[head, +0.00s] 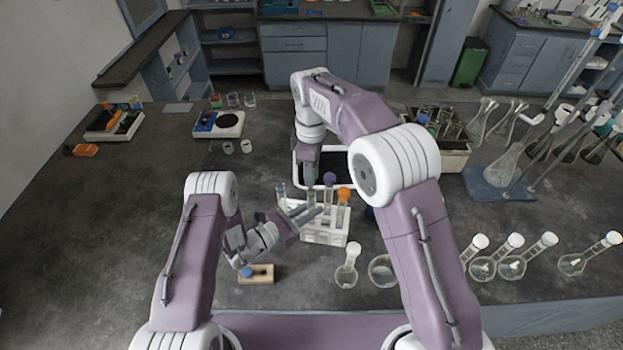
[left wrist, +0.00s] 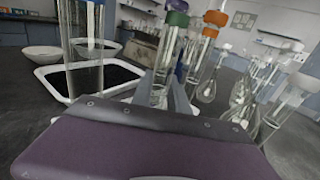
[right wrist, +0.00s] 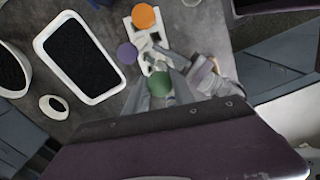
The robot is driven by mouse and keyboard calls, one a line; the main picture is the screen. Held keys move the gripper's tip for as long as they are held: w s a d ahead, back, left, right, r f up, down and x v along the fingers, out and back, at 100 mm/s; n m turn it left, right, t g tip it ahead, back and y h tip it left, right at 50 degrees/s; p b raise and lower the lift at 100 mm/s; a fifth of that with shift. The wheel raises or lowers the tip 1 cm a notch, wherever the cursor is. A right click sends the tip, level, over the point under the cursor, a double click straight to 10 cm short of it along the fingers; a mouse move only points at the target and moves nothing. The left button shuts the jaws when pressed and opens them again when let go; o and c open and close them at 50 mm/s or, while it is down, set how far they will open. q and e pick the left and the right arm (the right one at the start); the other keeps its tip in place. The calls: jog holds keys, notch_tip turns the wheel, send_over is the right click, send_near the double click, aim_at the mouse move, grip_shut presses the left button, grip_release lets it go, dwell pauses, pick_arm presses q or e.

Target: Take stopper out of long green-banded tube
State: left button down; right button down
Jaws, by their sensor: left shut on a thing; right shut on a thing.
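The green stopper (right wrist: 160,84) is between the fingers of my right gripper (right wrist: 163,90), which is shut on it from above. In the left wrist view the green stopper (left wrist: 178,18) is at the top of a clear long tube (left wrist: 164,65). I cannot tell whether it is fully seated. My left gripper (left wrist: 174,98) is shut on this tube from the side. In the head view the tube (head: 311,197) stands upright at the white rack (head: 325,237), below my right gripper (head: 309,180). The green band is not clearly visible.
A purple stopper (right wrist: 127,53) and an orange stopper (right wrist: 144,16) top neighbouring tubes close by. Another clear tube (head: 282,195) stands at the rack's left. A white-rimmed black tray (head: 323,156) lies behind; flasks (head: 347,270) stand in front.

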jog(key=shift+r, duration=0.45)
pick_arm(q)
jog(key=c, duration=1.2)
grip_release()
jog(key=shift+s+a, duration=0.3)
jog(key=shift+a, duration=0.15)
pick_arm(e)
jog(key=shift+f, duration=0.2)
jog(key=shift+f+b, duration=0.9)
jog(key=shift+b, duration=0.15)
pick_arm(q)
jog(key=v, duration=1.1)
jog(key=shift+d, duration=0.15)
pick_arm(e)
jog(key=shift+d, duration=0.1)
